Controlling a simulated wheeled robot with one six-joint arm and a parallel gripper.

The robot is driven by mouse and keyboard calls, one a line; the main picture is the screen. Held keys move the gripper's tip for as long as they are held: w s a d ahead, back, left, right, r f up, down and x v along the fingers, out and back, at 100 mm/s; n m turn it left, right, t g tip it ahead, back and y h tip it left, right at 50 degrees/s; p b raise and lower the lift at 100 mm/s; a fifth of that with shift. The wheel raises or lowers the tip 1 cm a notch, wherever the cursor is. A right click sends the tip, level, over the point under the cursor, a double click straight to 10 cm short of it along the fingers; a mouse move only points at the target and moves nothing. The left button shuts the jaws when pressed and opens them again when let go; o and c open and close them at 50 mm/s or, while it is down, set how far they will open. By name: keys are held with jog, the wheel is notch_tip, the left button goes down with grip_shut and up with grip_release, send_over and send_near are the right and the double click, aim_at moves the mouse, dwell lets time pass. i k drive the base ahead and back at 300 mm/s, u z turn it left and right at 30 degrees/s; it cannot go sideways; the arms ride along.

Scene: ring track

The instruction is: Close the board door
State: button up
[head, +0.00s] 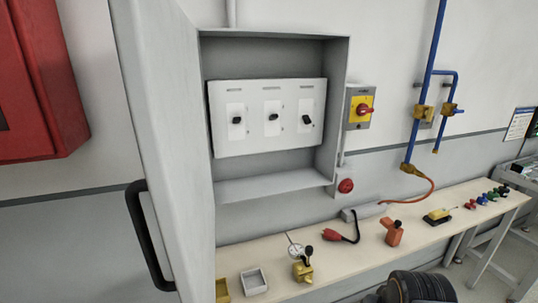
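The board door (165,130) stands wide open on the left side of the grey electrical board box (275,188), swung out towards me. A black curved handle (146,240) is on the door's outer face, low on the left. Inside the box a white panel (268,145) carries three black rotary switches (272,117). A dark ribbed rounded part (415,287) shows at the bottom right edge and looks like part of my arm. My gripper's fingers are not visible in the head view.
A wooden bench (350,252) runs below the box, with a small white tray (254,281), a gauge on a yellow base (302,270), a red plug (328,236) and an orange tool (392,233). A red cabinet (40,85) hangs left. Blue pipes (425,80) run down the right wall.

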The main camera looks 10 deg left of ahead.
aim_at(156, 41)
jog(key=z, duration=0.75)
jog(key=k, duration=0.75)
jog(key=u, duration=1.6)
jog(key=k, duration=0.9)
jog(key=u, duration=1.25)
jog(key=i, duration=1)
jog(key=u, duration=0.05)
